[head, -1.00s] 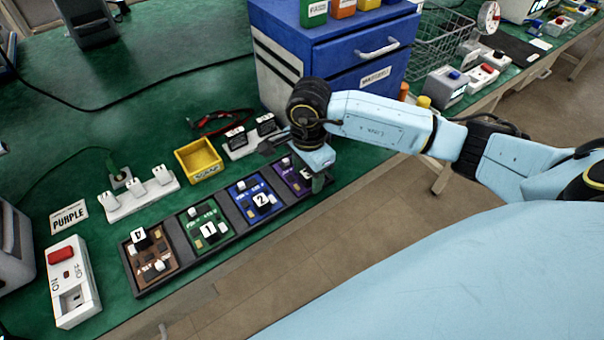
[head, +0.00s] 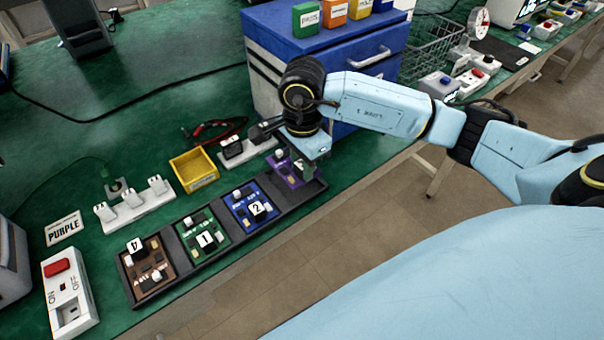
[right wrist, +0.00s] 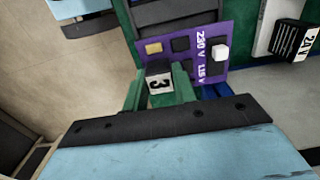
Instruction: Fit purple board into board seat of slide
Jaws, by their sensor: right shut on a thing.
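The purple board (head: 279,168) is at the right end of the long dark tray (head: 221,236), under my right gripper (head: 303,160). It looks raised and shifted from the tray's end place, where bare dark floor shows. In the right wrist view the purple board (right wrist: 205,48) carries voltage markings and a block marked 3 (right wrist: 160,84). The green fingers of my right gripper (right wrist: 158,92) are shut on that block. In the head view the wrist hides part of the board. I cannot tell which thing is the slide with the board seat. My left gripper is not in view.
The tray also holds blue (head: 251,205), green (head: 202,236) and brown (head: 147,270) boards. A yellow bin (head: 194,171), a white socket strip (head: 137,207), a PURPLE card (head: 64,228) and a white switch box (head: 68,292) stand around it. A blue drawer cabinet (head: 300,50) is behind my wrist.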

